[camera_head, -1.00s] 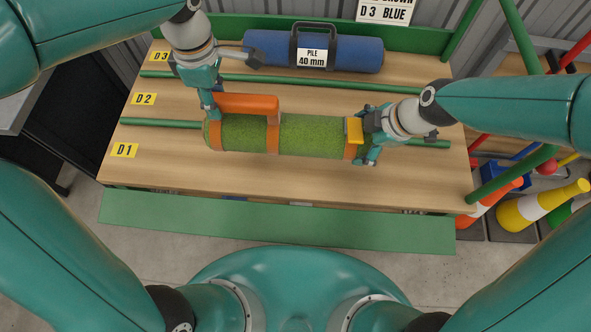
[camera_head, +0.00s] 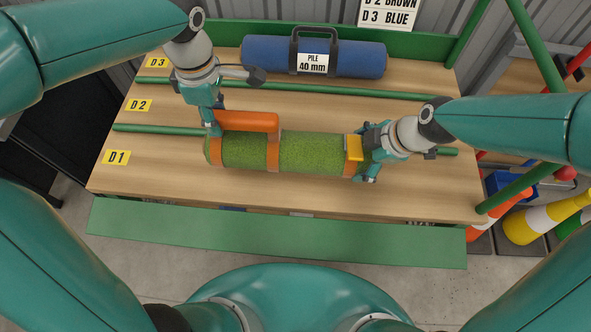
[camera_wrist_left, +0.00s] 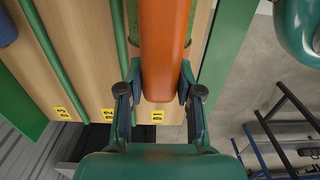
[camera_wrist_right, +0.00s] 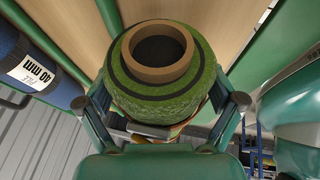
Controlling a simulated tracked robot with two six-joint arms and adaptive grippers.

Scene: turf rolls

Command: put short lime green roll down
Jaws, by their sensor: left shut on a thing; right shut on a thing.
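The short lime green roll (camera_head: 314,153) has orange bands and an orange handle (camera_head: 250,121). The right wrist view shows the roll's hollow end (camera_wrist_right: 160,50) between the fingers.
A blue roll (camera_head: 262,56) with a black handle and a "PILE 40 mm" label lies in the D3 lane. Yellow labels D1 (camera_head: 116,157), D2 (camera_head: 138,105) and D3 (camera_head: 156,62) mark the left edge. Bare wood shows in D2 and along the front.

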